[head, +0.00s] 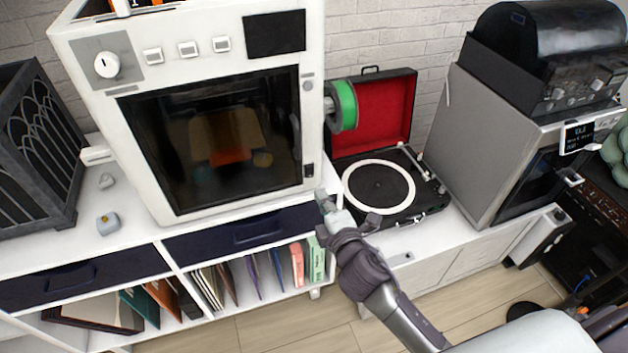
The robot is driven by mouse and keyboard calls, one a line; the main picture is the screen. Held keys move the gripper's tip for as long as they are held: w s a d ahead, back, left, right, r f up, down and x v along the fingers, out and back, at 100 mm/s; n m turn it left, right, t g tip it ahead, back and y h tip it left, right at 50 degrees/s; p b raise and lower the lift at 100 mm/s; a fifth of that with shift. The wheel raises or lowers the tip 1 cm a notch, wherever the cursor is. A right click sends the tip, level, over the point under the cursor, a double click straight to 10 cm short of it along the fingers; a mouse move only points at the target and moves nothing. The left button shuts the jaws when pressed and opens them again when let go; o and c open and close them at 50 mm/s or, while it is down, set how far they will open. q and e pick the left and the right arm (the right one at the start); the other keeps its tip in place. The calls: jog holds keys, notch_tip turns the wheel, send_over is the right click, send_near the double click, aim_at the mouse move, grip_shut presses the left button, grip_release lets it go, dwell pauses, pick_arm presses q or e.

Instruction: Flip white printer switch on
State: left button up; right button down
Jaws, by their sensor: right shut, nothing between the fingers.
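The white printer (190,95) stands on the white cabinet at the left centre, with a dark glass door in its front. A small dark switch (309,170) sits low on the right edge of its front panel. Which way the switch is set is too small to tell. My right gripper (326,202) is shut and empty, just below and right of the switch, by the printer's lower right corner. A small gap shows between gripper and switch in the picture. My left gripper is not in view.
A green filament spool (343,105) sticks out from the printer's right side. An open record player (400,195) with a red-lined lid stands right of my gripper. A grey machine (485,135) stands farther right. Dark drawers (240,233) and book shelves lie below the printer.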

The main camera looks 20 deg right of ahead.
aim_at(310, 177)
jog(key=w, duration=0.5)
jog(key=shift+w+a+f, duration=0.15)
jog(key=shift+w+f, duration=0.2)
jog(key=shift+w, duration=0.05)
